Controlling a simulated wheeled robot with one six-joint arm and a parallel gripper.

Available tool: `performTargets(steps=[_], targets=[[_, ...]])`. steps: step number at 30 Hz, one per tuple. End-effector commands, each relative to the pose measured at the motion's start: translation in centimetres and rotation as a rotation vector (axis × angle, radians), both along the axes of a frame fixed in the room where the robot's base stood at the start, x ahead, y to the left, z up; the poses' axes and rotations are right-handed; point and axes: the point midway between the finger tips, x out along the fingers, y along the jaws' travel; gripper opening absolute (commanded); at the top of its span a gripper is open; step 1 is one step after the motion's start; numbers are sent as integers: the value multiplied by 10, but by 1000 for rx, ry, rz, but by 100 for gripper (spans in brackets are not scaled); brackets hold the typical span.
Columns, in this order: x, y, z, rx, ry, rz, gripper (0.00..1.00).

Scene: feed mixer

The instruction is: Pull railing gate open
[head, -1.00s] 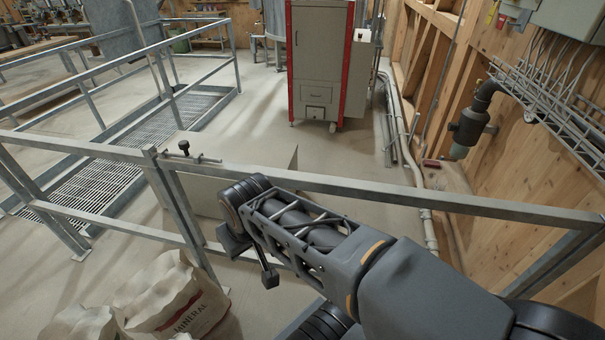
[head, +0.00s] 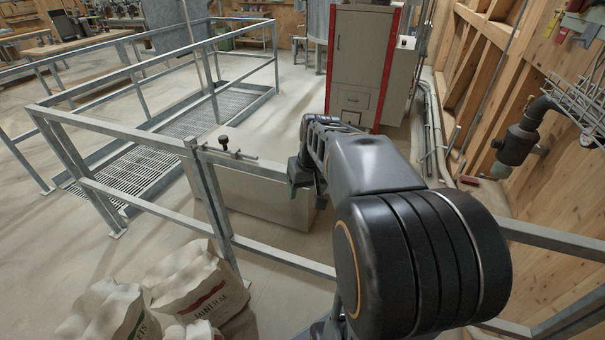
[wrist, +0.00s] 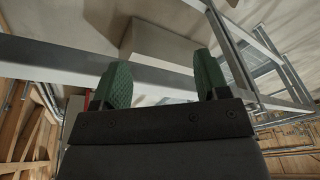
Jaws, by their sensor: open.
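The railing gate is the grey metal frame whose top bar (head: 560,240) runs from a post near the middle-left to the right, partly hidden behind my arm. Its lower bar (head: 285,261) shows below. A sliding latch with a black knob (head: 224,142) sits on top at the post (head: 212,200). My gripper (head: 300,185) is to the right of the latch, near the top bar. In the wrist view my gripper (wrist: 162,78) is open, with two green-padded fingers apart. A grey bar (wrist: 45,58) crosses behind the fingers; I cannot tell whether they touch it.
Filled mineral sacks (head: 200,285) stand at the lower left, before the railing. A pale low box or panel (head: 255,200) is behind the gate. A red-edged cabinet (head: 360,65) stands farther back. Pipes and a wooden wall (head: 560,130) bound the right side.

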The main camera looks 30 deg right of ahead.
Motion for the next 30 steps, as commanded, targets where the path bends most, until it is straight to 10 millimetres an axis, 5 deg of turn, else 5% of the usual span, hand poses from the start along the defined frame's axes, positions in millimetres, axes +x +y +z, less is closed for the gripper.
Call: performTargets(steps=[3,6,13,20,30], targets=[[31,-59,22,34,-33,144,68],[48,-82,43,33,-91,336,68],[65,-77,82,-24,-197,724,68],[64,-71,74,-36,-205,855,68],[82,-57,20,-38,-203,860,68]])
